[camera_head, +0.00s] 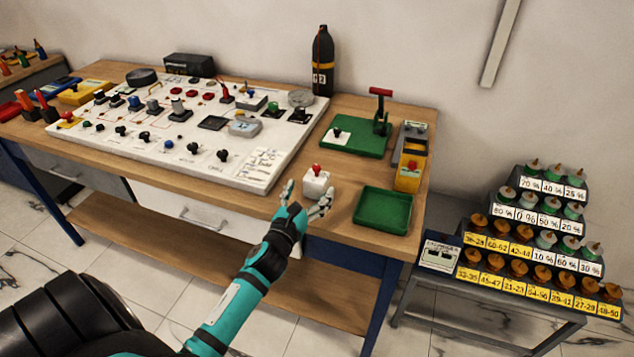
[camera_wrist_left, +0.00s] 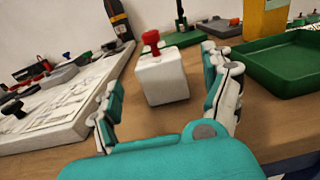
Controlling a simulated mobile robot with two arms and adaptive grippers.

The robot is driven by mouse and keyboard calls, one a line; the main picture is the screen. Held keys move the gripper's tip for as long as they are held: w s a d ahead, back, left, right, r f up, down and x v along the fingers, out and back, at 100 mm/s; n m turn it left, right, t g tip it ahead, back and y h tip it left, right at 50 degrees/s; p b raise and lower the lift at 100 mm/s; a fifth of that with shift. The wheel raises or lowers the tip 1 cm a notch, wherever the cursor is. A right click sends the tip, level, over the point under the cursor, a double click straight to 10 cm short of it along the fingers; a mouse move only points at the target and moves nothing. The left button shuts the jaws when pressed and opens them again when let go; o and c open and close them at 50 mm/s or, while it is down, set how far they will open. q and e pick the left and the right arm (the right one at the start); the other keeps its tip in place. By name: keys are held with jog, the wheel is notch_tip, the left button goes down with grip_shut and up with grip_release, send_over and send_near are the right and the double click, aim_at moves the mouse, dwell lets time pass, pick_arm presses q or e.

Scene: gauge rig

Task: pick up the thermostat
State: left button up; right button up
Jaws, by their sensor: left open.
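A white block with a red knob on top, which I take to be the thermostat (camera_head: 316,184), stands upright on the wooden bench near its front edge. It also shows in the left wrist view (camera_wrist_left: 163,80), ahead of the palm. My left gripper (camera_head: 307,199) is open, just in front of the block. In the left wrist view the fingers (camera_wrist_left: 165,95) stand to the left and right of the block, with visible gaps; I see no contact. My right gripper is not in view.
A white panel (camera_head: 140,146) with knobs and switches lies left of the block. An empty green tray (camera_head: 383,210) is close on the right. A green plate with a red-handled stand (camera_head: 370,146) and a dark bottle (camera_head: 323,65) are behind.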

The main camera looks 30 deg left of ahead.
aim_at(313, 184)
pick_arm(q)
jog(key=shift+w+a+r, duration=0.15)
jog(key=shift+w+r, duration=0.05)
jog(key=shift+w, duration=0.4)
jog(key=p+x, duration=0.1)
jog(key=x, duration=0.2)
jog(key=shift+w+a+r, duration=0.1)
jog(key=shift+w, duration=0.65)
jog(key=shift+s, duration=0.1)
jog(key=shift+c, duration=0.2)
jog(key=c, duration=1.4)
